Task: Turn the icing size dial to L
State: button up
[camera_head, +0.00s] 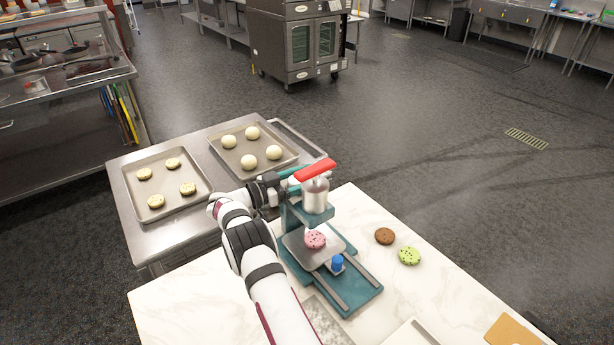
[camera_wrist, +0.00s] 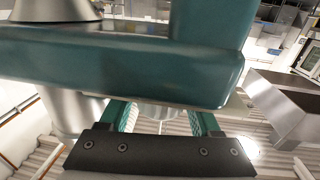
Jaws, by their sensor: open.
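The icing machine (camera_head: 318,213) is a teal press with a metal cylinder and a red lever on top. A blue knob (camera_head: 337,262), which looks like the size dial, sits low at its front right; its markings are too small to read. My gripper (camera_wrist: 162,112) is open, with teal fingers, at the upper rear-left of the machine, well above and behind the blue knob. In the wrist view the machine's teal frame (camera_wrist: 120,65) spans the picture very close ahead of the fingers. The knob is not visible there. I cannot tell whether the fingers touch the machine.
A pink cookie (camera_head: 315,239) lies on the machine's plate. A brown cookie (camera_head: 384,236) and a green cookie (camera_head: 409,256) lie to the right on the white counter (camera_head: 180,300). Two baking trays with dough stand on the metal table behind. Counter right of the machine has free room.

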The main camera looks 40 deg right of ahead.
grip_shut()
jog(key=shift+m+g, duration=0.5)
jog(key=shift+g, duration=0.2)
jog(key=shift+s+m+g, duration=0.1)
jog(key=shift+m+g, duration=0.2)
jog(key=shift+g, duration=0.1)
jog(key=shift+y, duration=0.3)
grip_release()
jog(key=shift+s, duration=0.1)
